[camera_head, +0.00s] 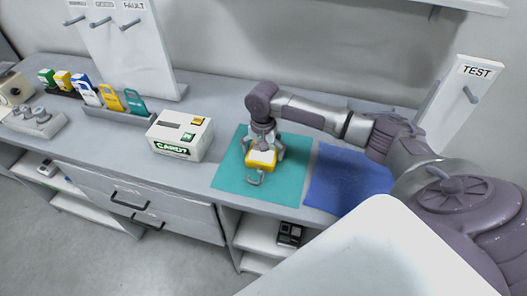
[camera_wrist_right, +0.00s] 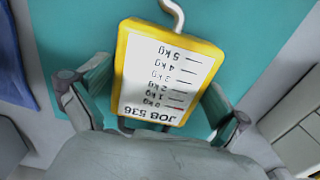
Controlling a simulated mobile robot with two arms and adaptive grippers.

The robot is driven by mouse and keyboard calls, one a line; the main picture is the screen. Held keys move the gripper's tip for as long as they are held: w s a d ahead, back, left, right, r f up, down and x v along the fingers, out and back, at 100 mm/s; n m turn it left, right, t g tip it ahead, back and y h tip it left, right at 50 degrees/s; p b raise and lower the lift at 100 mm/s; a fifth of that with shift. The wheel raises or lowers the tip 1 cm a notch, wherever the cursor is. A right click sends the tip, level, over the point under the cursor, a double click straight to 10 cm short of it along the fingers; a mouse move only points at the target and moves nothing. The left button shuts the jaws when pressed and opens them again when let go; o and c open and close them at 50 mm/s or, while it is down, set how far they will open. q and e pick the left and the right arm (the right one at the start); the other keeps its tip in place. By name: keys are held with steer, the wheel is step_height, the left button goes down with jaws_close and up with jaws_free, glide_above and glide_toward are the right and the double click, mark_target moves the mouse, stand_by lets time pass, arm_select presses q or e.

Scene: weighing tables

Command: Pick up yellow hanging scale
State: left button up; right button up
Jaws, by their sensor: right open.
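The yellow hanging scale (camera_head: 261,160) lies on the teal mat (camera_head: 232,176) on the table, its hook toward the table's front edge. In the right wrist view, the scale (camera_wrist_right: 165,75) shows a white face with kg marks and "JOB 536", and a metal hook at the top. My right gripper (camera_head: 263,155) is directly over the scale, pointing down. In the right wrist view, its open fingers (camera_wrist_right: 158,100) stand on both sides of the scale's lower part; whether they touch it I cannot tell. My left gripper is not in view.
A blue mat (camera_head: 345,182) lies right of the teal mat. Further left, a rack (camera_head: 118,116) holds several coloured scales. A TEST board (camera_head: 455,100) with a hook stands at right, a FAULT board (camera_head: 130,50) at back left.

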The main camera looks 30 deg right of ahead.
steer(key=c, duration=1.1)
steer(key=shift+o, duration=0.2)
